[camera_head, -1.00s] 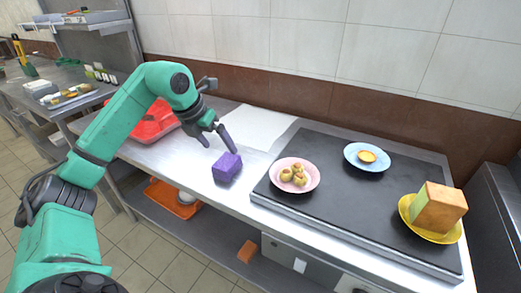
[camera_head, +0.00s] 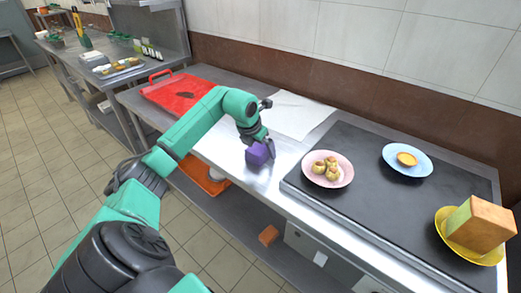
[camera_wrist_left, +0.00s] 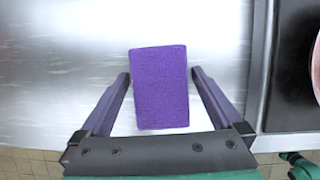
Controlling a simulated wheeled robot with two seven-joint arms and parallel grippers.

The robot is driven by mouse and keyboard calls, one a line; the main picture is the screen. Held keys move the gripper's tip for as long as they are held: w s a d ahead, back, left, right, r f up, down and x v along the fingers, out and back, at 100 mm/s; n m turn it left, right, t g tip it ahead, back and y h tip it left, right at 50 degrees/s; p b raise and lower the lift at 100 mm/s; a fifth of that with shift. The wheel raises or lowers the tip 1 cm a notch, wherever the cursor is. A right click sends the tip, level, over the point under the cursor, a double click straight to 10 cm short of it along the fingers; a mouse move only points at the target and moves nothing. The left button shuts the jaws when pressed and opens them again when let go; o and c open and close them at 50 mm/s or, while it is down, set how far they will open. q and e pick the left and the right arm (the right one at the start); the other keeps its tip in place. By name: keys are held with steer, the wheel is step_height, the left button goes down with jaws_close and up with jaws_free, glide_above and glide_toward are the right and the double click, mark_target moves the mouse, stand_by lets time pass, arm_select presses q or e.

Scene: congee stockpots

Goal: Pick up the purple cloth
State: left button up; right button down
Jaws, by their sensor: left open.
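The purple cloth (camera_head: 257,154) is a small block-shaped piece lying on the steel counter, left of the black griddle. In the left wrist view the cloth (camera_wrist_left: 159,87) lies between the two fingers, with a gap on each side. My left gripper (camera_head: 261,148) is open and down around the cloth; it also shows in the left wrist view (camera_wrist_left: 160,82). In the head view the gripper partly covers the cloth. My right gripper is not in view.
A pink plate of buns (camera_head: 327,169), a blue plate (camera_head: 407,160) and a yellow plate with a block (camera_head: 470,252) sit on the black griddle (camera_head: 370,180). A red tray (camera_head: 165,96) and a white sheet (camera_head: 301,115) lie on the counter behind my arm.

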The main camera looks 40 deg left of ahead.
arm_select(q)
steer(key=c, duration=1.3)
steer(key=shift+r, duration=0.15)
step_height(320, 180, up, 20)
steer(key=shift+f+p, duration=0.1)
steer(key=shift+p, duration=1.05)
